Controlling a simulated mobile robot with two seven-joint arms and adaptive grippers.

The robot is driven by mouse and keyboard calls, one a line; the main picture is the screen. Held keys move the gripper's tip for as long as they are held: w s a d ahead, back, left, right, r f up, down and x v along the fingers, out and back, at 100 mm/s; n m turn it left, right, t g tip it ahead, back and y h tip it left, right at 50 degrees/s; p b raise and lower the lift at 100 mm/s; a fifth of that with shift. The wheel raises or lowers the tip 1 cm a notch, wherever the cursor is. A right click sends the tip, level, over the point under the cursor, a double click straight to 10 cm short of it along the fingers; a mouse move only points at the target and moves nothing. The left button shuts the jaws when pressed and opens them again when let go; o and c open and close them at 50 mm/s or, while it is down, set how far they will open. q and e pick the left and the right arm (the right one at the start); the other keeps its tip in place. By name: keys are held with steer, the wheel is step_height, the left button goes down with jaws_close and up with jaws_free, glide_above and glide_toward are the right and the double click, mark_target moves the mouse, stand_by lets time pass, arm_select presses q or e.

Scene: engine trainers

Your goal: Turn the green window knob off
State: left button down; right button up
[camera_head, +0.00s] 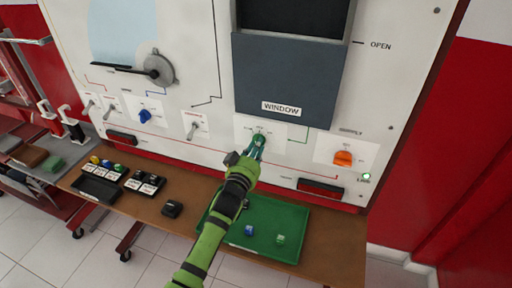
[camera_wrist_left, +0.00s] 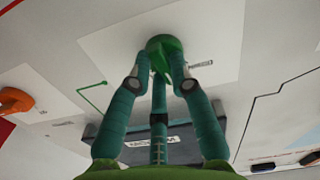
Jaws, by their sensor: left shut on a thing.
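The green window knob (camera_head: 260,139) sits on a white plate on the panel, just below the grey window (camera_head: 285,80) with its "WINDOW" label. In the left wrist view the knob (camera_wrist_left: 165,46) is at the top centre. My left gripper (camera_head: 252,151) reaches up from below, and its teal fingers are shut on the knob. In the wrist view the gripper (camera_wrist_left: 160,78) has fingertips on both sides of the knob's grip. The knob's exact pointing is partly hidden by the fingers. My right gripper is not in view.
An orange supply knob (camera_head: 343,158) is to the right, with a lit green lamp (camera_head: 366,176) beside it. A blue knob (camera_head: 145,115) and toggle switches are to the left. A green tray (camera_head: 290,215) with small cubes lies on the brown table below.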

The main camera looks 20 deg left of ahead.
arm_select(q)
steer(key=shift+m, duration=0.9)
steer(key=c, duration=1.1)
jaws_free()
steer(key=s, duration=1.2)
steer(key=shift+a, duration=0.2)
steer(key=shift+f, duration=0.1)
